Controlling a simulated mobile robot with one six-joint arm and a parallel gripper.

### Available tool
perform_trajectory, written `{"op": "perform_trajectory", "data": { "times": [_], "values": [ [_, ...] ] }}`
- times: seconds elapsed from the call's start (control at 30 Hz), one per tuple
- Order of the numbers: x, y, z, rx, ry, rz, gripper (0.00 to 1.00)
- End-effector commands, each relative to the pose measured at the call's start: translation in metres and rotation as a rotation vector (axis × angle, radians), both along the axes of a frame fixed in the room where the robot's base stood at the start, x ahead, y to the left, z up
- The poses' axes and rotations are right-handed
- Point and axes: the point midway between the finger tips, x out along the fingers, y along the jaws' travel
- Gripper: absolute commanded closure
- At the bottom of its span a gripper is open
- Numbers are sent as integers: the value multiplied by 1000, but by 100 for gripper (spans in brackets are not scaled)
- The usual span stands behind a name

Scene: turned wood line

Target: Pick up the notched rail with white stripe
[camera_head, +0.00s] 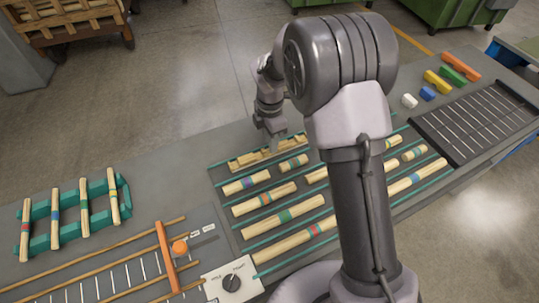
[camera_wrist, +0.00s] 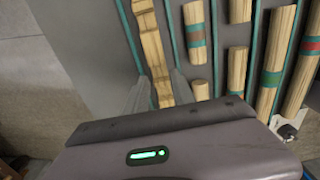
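A pale notched wooden rail (camera_head: 255,156) lies in the back row of the grey rack, along a green divider. In the wrist view the notched rail (camera_wrist: 153,48) runs from the top edge down between my fingers. A white stripe on it is too small to make out. My gripper (camera_head: 274,141) points down over the right part of this rail. In the wrist view my gripper (camera_wrist: 161,88) is open, with one finger on each side of the rail. I cannot tell whether the fingers touch it. The rail's near end shows between the fingers, just above the gripper body.
Round rods with coloured bands (camera_head: 265,198) lie in rows in front of the rail, split by green dividers. A green stand (camera_head: 70,237) with several rods is at left. A dark slotted tray (camera_head: 480,120) and coloured blocks (camera_head: 452,75) are at right. My arm hides the middle.

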Motion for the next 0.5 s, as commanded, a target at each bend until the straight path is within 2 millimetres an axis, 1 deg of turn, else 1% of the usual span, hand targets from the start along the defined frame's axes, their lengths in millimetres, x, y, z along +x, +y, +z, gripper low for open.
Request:
{"op": "perform_trajectory", "data": {
  "times": [0.03,0.1,0.2,0.4,0.47,0.5],
  "values": [
    [0,1,-13,-1,2,1,69],
    [0,3,-29,0,2,0,69],
    [0,2,-45,0,2,0,69],
    [0,2,-43,1,1,-1,69],
    [0,2,-43,1,1,-1,81],
    [0,2,-43,1,1,-1,89]
  ]
}}
